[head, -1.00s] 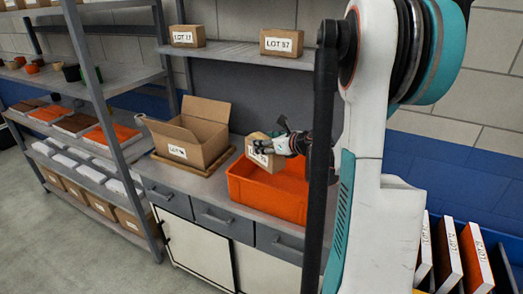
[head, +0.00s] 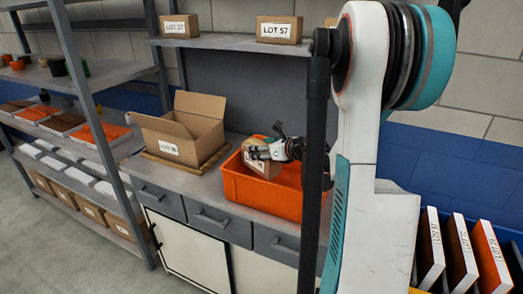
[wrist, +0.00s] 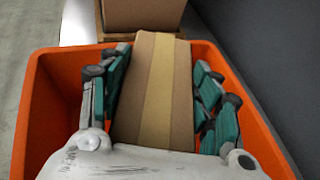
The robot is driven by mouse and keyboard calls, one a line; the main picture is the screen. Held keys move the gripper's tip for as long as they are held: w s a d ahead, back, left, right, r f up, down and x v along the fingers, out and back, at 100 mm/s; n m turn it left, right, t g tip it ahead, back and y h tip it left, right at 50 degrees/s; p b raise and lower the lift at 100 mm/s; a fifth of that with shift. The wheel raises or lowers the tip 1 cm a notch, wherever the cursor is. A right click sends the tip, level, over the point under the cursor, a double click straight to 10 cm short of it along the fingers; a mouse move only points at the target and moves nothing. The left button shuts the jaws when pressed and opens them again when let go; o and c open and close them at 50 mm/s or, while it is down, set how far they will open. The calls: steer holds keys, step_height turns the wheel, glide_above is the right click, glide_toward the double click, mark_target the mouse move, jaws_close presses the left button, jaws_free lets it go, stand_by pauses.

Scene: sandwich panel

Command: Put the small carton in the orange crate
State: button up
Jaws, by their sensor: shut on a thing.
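The small carton (head: 255,156) is a brown box with a white label, held in my gripper (head: 270,152). In the wrist view the carton (wrist: 155,90) has a tan tape strip and sits between the two teal-padded fingers of my gripper (wrist: 158,95), which are shut on it. The orange crate (head: 262,198) stands on the bench top. It also shows in the wrist view (wrist: 45,90), with its walls on both sides of the gripper. The carton is tilted and over the crate's left part, its lower part at rim height or below. Whether it touches the crate floor is hidden.
An open cardboard box (head: 190,135) labelled LOT stands left of the crate on a wooden board. Two cartons, LOT 17 (head: 179,26) and LOT 57 (head: 279,29), sit on the shelf above.

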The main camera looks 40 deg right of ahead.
mark_target(276, 167)
steer(key=shift+f+b, duration=2.1)
steer(key=shift+f, duration=1.15)
steer(key=shift+f+b, duration=0.5)
steer(key=shift+f, duration=0.05)
steer(key=o, duration=1.4)
steer(key=shift+o, duration=0.2)
steer(key=shift+s, duration=0.1)
steer(key=v, duration=1.2)
